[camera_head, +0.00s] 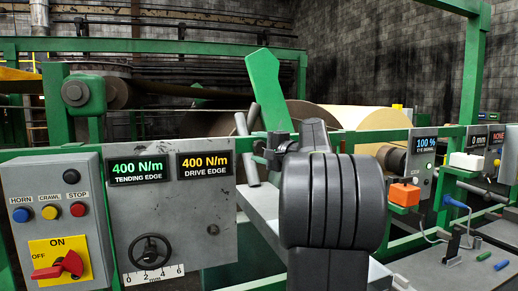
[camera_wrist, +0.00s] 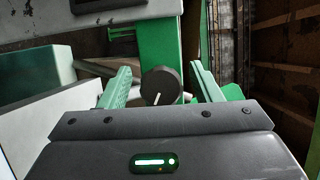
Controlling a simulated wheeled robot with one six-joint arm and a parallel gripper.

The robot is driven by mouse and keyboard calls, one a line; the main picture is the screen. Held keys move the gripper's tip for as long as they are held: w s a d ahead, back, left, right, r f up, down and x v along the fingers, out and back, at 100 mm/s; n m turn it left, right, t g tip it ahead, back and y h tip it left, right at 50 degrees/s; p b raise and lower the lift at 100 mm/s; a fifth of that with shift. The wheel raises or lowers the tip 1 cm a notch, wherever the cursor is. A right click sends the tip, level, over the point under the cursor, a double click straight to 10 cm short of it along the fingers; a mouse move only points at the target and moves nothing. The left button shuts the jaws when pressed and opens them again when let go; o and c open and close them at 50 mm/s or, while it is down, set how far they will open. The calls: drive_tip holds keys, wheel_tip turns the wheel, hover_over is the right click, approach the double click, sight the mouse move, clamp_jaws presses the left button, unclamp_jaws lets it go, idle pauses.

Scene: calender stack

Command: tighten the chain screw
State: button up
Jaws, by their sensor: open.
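A round black knob (camera_wrist: 160,86) with a white pointer mark shows in the wrist view, in front of a green post. No label is readable on it, so I cannot tell whether it is the chain screw. My gripper (camera_wrist: 158,68) is open, with one green-looking finger on each side of the knob and a visible gap to each. I cannot tell how far the fingertips are from it in depth. In the head view my dark arm covers the middle, and my fingers and the knob cannot be made out.
The head view shows a grey panel (camera_head: 196,200) with a 400 N/m readout for each edge and a black handwheel (camera_head: 150,253). A switch box (camera_head: 35,180) is at left. An orange block (camera_head: 404,194) and a tool shelf (camera_head: 462,266) are at right.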

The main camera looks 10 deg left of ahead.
drive_tip(key=b+v, duration=0.2)
drive_tip(key=v, duration=1.1)
drive_tip(key=shift+s+d, duration=0.25)
drive_tip(key=shift+d, duration=0.05)
drive_tip(key=shift+f, duration=0.1)
drive_tip(key=p+x, duration=0.2)
drive_tip(key=x, duration=1.2)
drive_tip(key=shift+d, duration=0.1)
